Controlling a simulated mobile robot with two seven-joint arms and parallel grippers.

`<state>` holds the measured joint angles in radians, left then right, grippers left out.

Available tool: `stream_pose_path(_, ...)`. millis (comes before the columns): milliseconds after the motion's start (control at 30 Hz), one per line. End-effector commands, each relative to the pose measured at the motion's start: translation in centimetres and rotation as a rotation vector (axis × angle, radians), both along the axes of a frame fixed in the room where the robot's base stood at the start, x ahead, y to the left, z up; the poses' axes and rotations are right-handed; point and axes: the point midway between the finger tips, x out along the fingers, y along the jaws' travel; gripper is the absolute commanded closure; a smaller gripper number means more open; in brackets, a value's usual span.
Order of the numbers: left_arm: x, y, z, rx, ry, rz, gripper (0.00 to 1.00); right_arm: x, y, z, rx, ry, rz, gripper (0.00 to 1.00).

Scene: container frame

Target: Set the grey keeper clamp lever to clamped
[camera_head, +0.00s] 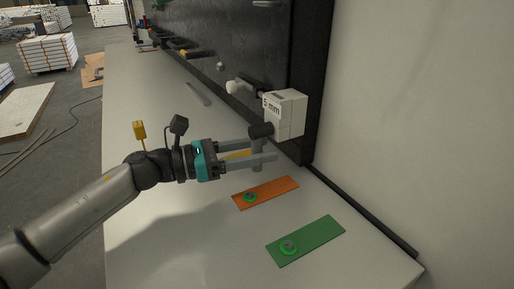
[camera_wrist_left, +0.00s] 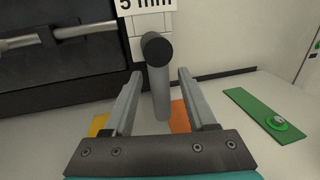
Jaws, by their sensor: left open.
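The grey clamp lever (camera_head: 257,160) hangs downward from a dark round pivot (camera_head: 261,130) on the front of a white block (camera_head: 291,117) labelled "5 mm". In the left wrist view the lever (camera_wrist_left: 160,92) points down from the dark pivot end (camera_wrist_left: 157,47). My left gripper (camera_head: 266,150) is open, its two fingers reaching in from the left around the lever. In the left wrist view, the lever stands between the fingers (camera_wrist_left: 159,78), with a visible gap on each side. My right gripper is not in view.
An orange plate (camera_head: 276,189) and a green plate (camera_head: 318,235), each with a green round piece, lie on the white table (camera_head: 150,262). A yellow piece is partly hidden behind my gripper. A black panel (camera_head: 220,40) with a rod and fittings stands behind.

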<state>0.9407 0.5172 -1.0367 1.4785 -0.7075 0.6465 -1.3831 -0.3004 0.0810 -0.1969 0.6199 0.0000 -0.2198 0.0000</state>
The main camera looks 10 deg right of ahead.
Motion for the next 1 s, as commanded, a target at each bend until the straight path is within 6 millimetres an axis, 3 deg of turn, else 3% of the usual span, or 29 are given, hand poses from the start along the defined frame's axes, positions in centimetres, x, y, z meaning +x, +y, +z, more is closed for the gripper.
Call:
stream_pose_path(100, 0.01, 0.02, -0.01, 0.000, 0.000, 0.000, 0.43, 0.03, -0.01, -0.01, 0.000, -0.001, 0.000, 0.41)
stream_pose_path(600, 0.00, 0.06, -0.01, 0.000, 0.001, 0.000, 0.99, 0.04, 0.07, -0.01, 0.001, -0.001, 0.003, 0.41)
stream_pose_path(1000, 0.00, 0.07, -0.01, 0.000, 0.001, 0.000, 1.00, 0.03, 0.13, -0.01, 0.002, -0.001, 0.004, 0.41)
